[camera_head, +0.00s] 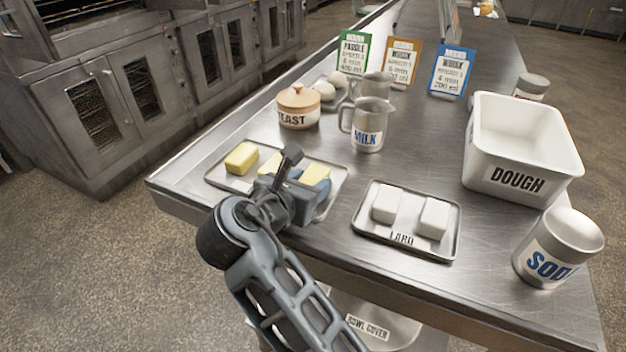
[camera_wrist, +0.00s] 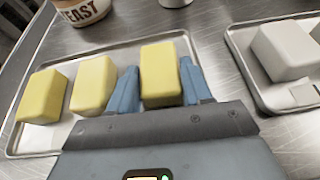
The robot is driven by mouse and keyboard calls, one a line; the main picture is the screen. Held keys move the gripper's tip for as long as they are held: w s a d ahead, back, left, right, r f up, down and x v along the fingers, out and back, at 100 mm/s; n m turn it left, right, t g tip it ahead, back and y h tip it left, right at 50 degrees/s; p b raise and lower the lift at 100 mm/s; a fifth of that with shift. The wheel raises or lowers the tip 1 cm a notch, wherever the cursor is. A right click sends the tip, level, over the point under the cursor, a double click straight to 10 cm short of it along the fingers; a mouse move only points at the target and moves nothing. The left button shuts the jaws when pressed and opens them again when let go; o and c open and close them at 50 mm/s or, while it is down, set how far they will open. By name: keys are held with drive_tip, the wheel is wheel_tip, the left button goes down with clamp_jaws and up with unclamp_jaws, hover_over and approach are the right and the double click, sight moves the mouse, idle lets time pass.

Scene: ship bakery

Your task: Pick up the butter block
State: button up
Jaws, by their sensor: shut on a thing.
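Three yellow butter blocks are at a metal tray (camera_head: 218,180). The left block (camera_head: 241,158) and the middle block (camera_head: 270,162) rest on the tray; in the wrist view they are the left block (camera_wrist: 42,97) and the middle block (camera_wrist: 93,88). My gripper (camera_head: 303,187) is over the tray's right part. In the wrist view its blue fingers (camera_wrist: 160,90) are on both sides of the right butter block (camera_wrist: 159,72), shut on it. In the head view my gripper partly hides this block (camera_head: 316,173). I cannot tell whether it is clear of the tray.
A lard tray (camera_head: 369,236) with two white blocks stands close to the right. Behind are a yeast pot (camera_head: 298,107) and a milk jug (camera_head: 368,127). A dough tub (camera_head: 520,145) and a soda canister (camera_head: 556,250) stand farther right. The counter's left edge is near the butter tray.

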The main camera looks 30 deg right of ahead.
drive_tip(key=shift+c, duration=1)
drive_tip(key=shift+r, duration=0.1)
drive_tip(key=shift+r, duration=0.3)
wheel_tip(320, 180, up, 4)
drive_tip(key=shift+f, duration=0.1)
drive_tip(key=s+d+r, duration=0.5)
drive_tip(key=s+r, duration=0.1)
drive_tip(key=s, duration=0.4)
drive_tip(key=shift+s+r+p, duration=0.2)
drive_tip(key=shift+s+p, duration=0.1)
drive_tip(key=shift+p, duration=0.1)
